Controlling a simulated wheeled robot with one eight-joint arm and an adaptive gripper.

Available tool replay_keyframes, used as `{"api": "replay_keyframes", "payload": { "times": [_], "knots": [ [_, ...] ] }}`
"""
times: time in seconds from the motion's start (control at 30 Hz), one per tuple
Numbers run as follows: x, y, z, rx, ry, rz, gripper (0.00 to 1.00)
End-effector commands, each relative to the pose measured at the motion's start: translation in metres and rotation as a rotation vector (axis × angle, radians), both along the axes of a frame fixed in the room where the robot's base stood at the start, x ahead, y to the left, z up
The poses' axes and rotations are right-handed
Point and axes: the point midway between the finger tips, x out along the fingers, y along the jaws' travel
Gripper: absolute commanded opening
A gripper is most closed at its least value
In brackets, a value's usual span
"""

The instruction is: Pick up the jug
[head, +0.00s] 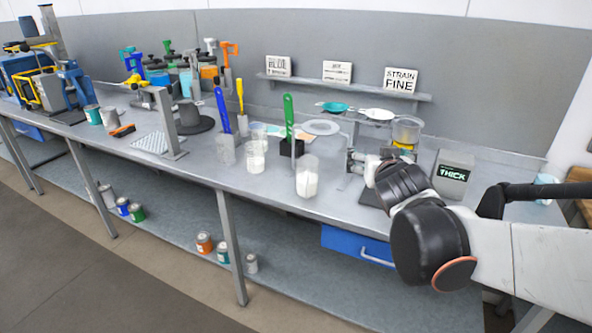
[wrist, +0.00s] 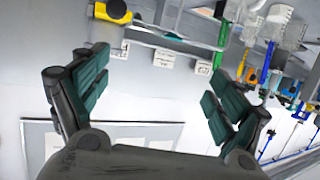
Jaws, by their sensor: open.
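A clear jug-like vessel (head: 307,180) with white contents stands upright near the front edge of the bench. Two similar clear vessels stand to its left, one with white contents (head: 256,158) and one (head: 227,152) that looks mostly clear. I cannot tell which of them is the jug. My gripper (head: 360,164) is to the right of the nearest vessel, apart from it, above the bench. In the wrist view my gripper (wrist: 150,85) has its teal-padded fingers spread with nothing between them. Clear vessels (wrist: 273,24) show at the upper right there, outside the fingers.
A green-handled tool (head: 289,124) stands behind the nearest vessel. A shelf (head: 340,86) with signs is at the back. Open bench lies in front of the vessels.

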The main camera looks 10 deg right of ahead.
Motion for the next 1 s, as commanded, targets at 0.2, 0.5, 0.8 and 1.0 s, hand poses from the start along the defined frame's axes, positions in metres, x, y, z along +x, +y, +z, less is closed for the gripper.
{"api": "replay_keyframes", "payload": {
  "times": [0.2, 0.5, 0.8, 1.0],
  "knots": [
    [0.061, -0.012, 0.015, -0.034, -0.204, 0.054, 0.88],
    [0.117, 0.000, -0.007, -0.049, -0.382, 0.247, 0.88],
    [0.139, 0.029, -0.089, -0.016, -0.393, 0.507, 0.88],
    [0.136, 0.044, -0.148, 0.020, -0.333, 0.635, 0.88]
  ]
}}
